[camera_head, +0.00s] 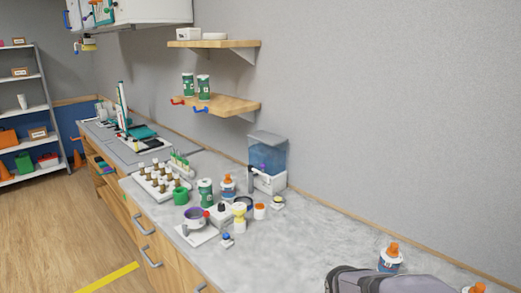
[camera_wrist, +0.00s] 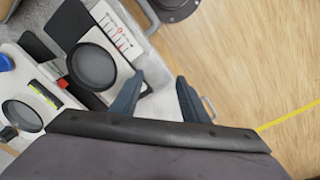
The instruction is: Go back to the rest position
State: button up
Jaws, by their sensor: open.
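My gripper (camera_wrist: 156,88) shows at the lower middle of the wrist view. Its two dark blue-grey fingers stand apart with nothing between them. They are over the front edge of the counter, with wood floor to the right. In the head view, only a grey part of my arm shows at the bottom right, and the fingers are out of sight.
White devices with round grey plates (camera_wrist: 93,67) (camera_wrist: 22,115) lie left of the fingers. The counter (camera_head: 300,235) holds a bottle rack (camera_head: 157,181), a blue container (camera_head: 266,152) and an orange-capped bottle (camera_head: 390,259) near my arm. Wall shelves (camera_head: 228,104) hang behind.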

jog(key=s+f+b, duration=0.1)
jog(key=s+f, duration=0.2)
jog(key=s, duration=0.3)
notch_tip(320, 180, up, 16)
jog(key=p, duration=1.6)
notch_tip(320, 180, down, 6)
jog(key=b, duration=0.5)
jog(key=shift+r, duration=0.25)
jog(key=shift+o, duration=0.7)
